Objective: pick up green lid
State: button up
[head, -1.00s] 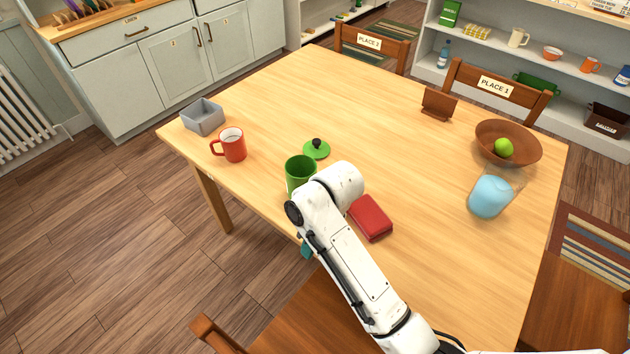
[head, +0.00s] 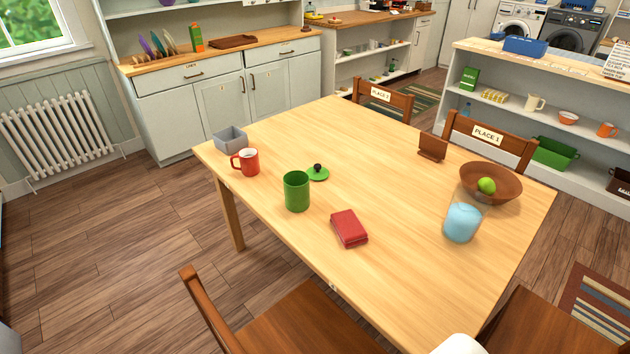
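The green lid (head: 318,174) lies flat on the wooden table, with its black knob on top. It sits just behind and to the right of the open green canister (head: 297,192), apart from it. My gripper is not in view. Only a small white piece of my arm shows at the bottom edge, right of the middle, far from the lid.
The table (head: 400,275) also bears a red mug (head: 246,162), grey box (head: 230,139), red book-like block (head: 349,228), brown stand (head: 432,148), wooden bowl (head: 491,184) with a green fruit, and a glass of blue liquid (head: 462,222). Chairs (head: 290,320) stand close around it.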

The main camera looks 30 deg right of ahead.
aim_at(317, 172)
jog(key=j+u, duration=0.1)
jog(key=u, duration=0.3)
jog(key=i+j+u, duration=0.1)
jog(key=u, duration=0.7)
jog(key=i+j+z, duration=0.15)
jog(key=i, duration=0.35)
jog(key=i+j+z, duration=0.15)
jog(key=i, duration=0.35)
jog(key=i+j+z, duration=0.15)
jog(key=i, duration=0.3)
jog(key=i+j+z, duration=0.15)
jog(key=i+j, duration=0.2)
jog(key=i+z, duration=0.15)
jog(key=i, duration=0.5)
jog(key=i+z, duration=0.15)
jog(key=i, duration=0.5)
jog(key=i+j+z, duration=0.15)
jog(key=i, duration=0.55)
jog(key=i+z, duration=0.25)
jog(key=i, duration=0.65)
jog(key=i+j+z, duration=0.2)
jog(key=i, duration=0.7)
